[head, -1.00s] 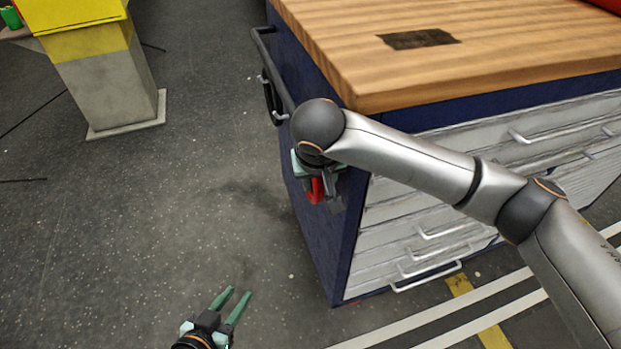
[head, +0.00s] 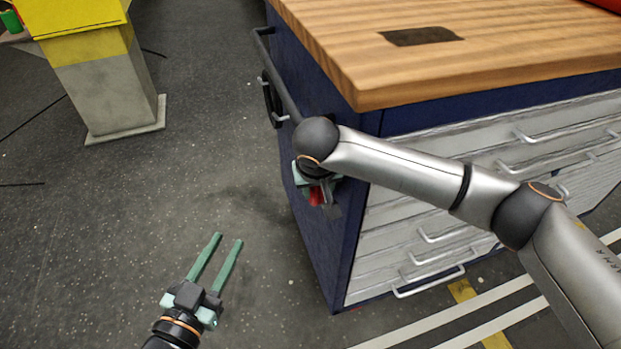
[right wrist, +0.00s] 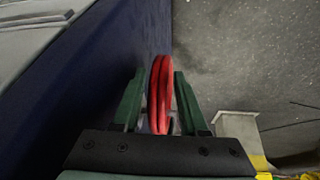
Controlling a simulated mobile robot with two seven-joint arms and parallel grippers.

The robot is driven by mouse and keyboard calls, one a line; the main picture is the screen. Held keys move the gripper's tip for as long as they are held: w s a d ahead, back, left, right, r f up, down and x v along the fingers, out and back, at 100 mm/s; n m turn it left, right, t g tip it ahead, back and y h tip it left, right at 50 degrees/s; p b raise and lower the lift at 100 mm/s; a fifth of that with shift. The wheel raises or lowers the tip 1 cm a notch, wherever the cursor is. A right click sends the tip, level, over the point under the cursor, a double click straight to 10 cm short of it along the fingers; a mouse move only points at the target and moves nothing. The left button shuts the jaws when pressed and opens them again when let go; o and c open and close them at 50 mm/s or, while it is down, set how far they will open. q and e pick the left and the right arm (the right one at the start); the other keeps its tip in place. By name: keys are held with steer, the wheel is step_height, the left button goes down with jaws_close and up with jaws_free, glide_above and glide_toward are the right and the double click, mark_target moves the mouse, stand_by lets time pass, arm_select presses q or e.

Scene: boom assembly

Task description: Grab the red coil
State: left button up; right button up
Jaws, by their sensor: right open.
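The red coil (head: 317,196) hangs at the blue side of the workbench, mostly hidden behind my right wrist in the head view. In the right wrist view the red coil (right wrist: 161,92) stands upright between the two green fingers of my right gripper (right wrist: 157,95). The fingers are apart, one on each side of the coil, with a narrow gap visible on the right side. In the head view my right gripper (head: 318,188) is largely hidden by its own arm. My left gripper (head: 228,240) is open and empty above the floor at the lower left.
The blue workbench (head: 330,250) with a wooden top (head: 470,60) and drawers stands on the right. A handle bar (head: 275,75) and a black coil (head: 270,100) are on its side. A yellow and grey pedestal (head: 105,90) stands far left. The floor between is clear.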

jaws_close()
stand_by(0.3)
stand_by(0.3)
